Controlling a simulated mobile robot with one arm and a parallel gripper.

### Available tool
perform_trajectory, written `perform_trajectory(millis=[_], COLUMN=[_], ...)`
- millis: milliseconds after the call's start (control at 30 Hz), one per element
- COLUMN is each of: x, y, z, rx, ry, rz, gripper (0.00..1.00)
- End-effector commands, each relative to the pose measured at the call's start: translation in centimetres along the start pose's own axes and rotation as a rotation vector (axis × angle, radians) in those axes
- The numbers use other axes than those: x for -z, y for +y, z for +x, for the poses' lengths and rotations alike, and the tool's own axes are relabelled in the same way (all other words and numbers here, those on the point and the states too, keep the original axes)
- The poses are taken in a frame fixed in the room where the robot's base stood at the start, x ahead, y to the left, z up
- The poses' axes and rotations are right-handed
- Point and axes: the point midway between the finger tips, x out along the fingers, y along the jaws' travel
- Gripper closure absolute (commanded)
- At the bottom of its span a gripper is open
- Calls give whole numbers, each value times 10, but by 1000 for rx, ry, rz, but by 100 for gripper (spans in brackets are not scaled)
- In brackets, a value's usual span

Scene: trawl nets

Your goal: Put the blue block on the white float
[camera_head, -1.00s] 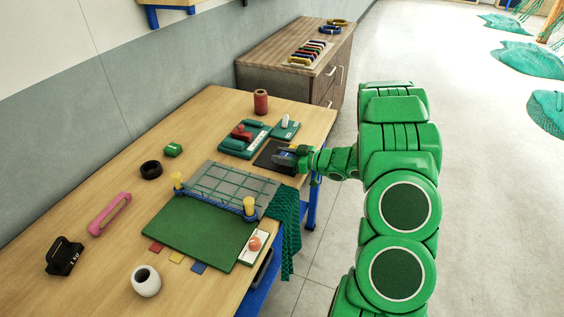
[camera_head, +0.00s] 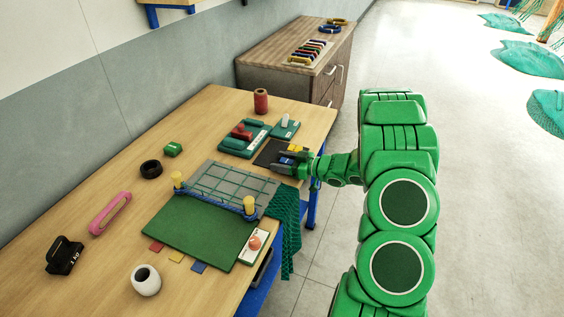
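The black mat (camera_head: 267,152) lies near the right edge of the wooden table. My gripper (camera_head: 287,157) is low over the mat's right side, reaching in from the right. A small patch of blue, likely the blue block (camera_head: 285,160), shows at the fingers; they partly hide it. I cannot tell whether the fingers are closed on it. A yellow block (camera_head: 294,147) sits just beyond the fingers. A white rounded float (camera_head: 146,281) with a dark hole in its top stands at the table's front left, far from my gripper.
A grey netted board (camera_head: 228,186) with yellow-topped posts and a green board (camera_head: 195,232) lie between the mat and the float. Green trays (camera_head: 241,150) and a red spool (camera_head: 261,101) stand behind the mat. A black ring (camera_head: 151,169) and pink tool (camera_head: 110,213) lie left.

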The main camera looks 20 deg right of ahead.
Motion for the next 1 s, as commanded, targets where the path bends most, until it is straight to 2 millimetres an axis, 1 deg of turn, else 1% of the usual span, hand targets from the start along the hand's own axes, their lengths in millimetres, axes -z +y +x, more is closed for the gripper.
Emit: perform_trajectory(millis=[333, 567, 800, 1000], x=[0, 0, 8, 9], y=[0, 1, 1, 1], z=[0, -25, -54, -71], rx=[1, -3, -3, -1], ry=[-1, 0, -3, 0], rz=[0, 0, -2, -1], gripper=[39, 39, 39, 39])
